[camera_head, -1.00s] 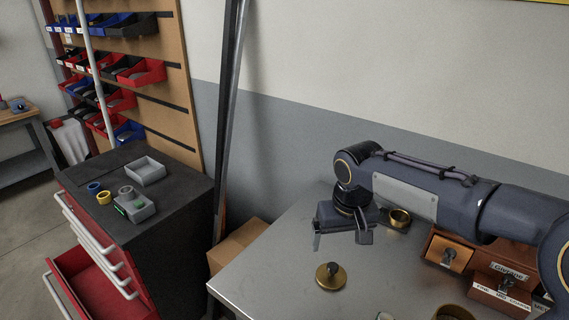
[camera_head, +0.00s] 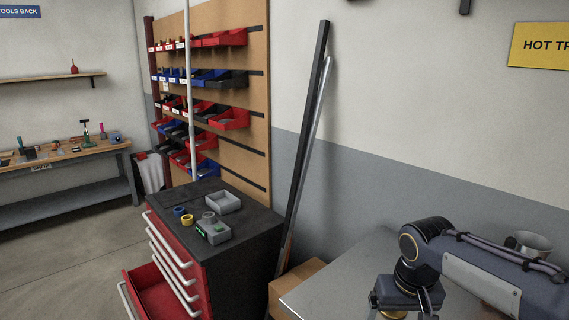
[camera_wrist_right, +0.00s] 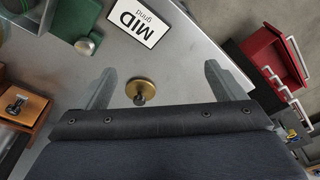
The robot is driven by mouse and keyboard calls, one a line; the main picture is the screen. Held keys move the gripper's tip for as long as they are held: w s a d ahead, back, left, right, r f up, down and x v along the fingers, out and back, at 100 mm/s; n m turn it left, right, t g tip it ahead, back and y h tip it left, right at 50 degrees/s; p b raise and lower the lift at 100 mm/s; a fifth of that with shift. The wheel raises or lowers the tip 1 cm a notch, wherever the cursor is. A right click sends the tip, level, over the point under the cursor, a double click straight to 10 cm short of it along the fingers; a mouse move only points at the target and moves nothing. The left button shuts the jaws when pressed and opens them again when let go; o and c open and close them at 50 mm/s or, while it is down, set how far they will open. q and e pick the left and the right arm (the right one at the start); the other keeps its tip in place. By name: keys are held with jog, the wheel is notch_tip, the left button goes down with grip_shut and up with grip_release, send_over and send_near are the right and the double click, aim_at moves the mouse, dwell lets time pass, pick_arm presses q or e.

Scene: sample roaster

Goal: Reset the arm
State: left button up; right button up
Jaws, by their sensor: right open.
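My right arm comes in from the right in the head view, and its gripper (camera_head: 408,300) is over the steel table at the lower right. In the right wrist view my right gripper (camera_wrist_right: 157,88) is open, its two fingers wide apart with nothing between them in its grasp. A round brass piece with a dark knob (camera_wrist_right: 141,91) lies on the table below, seen between the fingers and apart from them. My left gripper is in neither view.
A dark-topped red cabinet (camera_head: 262,221) with an open drawer (camera_head: 160,297) stands left of the steel table (camera_head: 330,292). A cardboard box (camera_head: 296,284) and leaning bars (camera_head: 306,140) stand between them. The right wrist view shows a MID grind card (camera_wrist_right: 139,22) and a wooden drawer box (camera_wrist_right: 22,104).

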jog(key=s+a+r+m+t+y+p, duration=0.1)
jog(key=s+t+y+p, duration=0.2)
jog(key=s, duration=1.7)
jog(key=shift+t+y+p, duration=0.4)
jog(key=shift+p, duration=0.1)
jog(key=shift+a, duration=0.1)
